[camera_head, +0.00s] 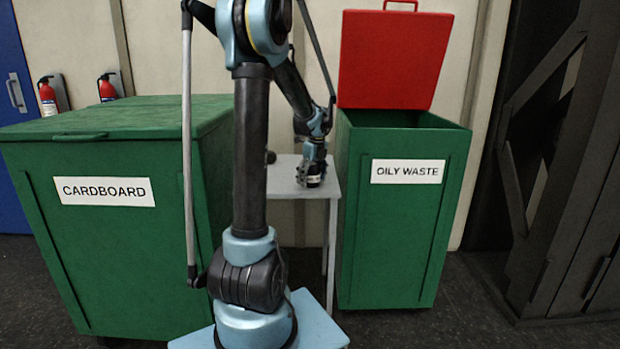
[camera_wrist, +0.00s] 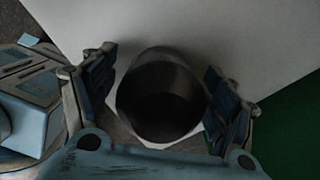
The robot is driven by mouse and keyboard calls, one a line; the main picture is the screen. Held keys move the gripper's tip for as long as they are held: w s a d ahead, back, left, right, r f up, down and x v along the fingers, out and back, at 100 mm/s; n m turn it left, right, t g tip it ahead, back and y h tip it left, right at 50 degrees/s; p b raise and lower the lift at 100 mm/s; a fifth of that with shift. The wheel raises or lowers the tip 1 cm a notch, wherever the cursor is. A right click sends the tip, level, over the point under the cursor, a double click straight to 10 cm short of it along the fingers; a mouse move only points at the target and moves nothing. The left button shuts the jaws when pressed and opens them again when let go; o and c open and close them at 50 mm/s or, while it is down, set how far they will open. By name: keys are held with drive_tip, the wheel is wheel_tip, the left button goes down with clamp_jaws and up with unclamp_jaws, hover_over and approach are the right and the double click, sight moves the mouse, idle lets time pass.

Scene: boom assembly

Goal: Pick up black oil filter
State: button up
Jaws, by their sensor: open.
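The black oil filter (camera_wrist: 163,95) is a dark cylinder in the middle of the wrist view. My gripper (camera_wrist: 159,62) is open, with one finger to the left of the filter and one to the right. Small gaps show between the fingers and the filter. In the head view my gripper (camera_head: 312,170) points down over the small grey table (camera_head: 290,190). The dark filter (camera_head: 313,182) shows low between the fingers, and its lower end is at the tabletop. The fingers partly hide it there.
A green bin marked OILY WASTE (camera_head: 400,220) with its red lid (camera_head: 393,60) raised stands right of the table. A closed green CARDBOARD bin (camera_head: 105,220) stands left. A small dark object (camera_head: 270,157) is on the table, partly behind my arm.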

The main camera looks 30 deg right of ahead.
drive_tip(key=shift+c, duration=0.3)
drive_tip(key=c, duration=1.3)
drive_tip(key=shift+r, duration=0.15)
drive_tip(key=shift+c, duration=0.2)
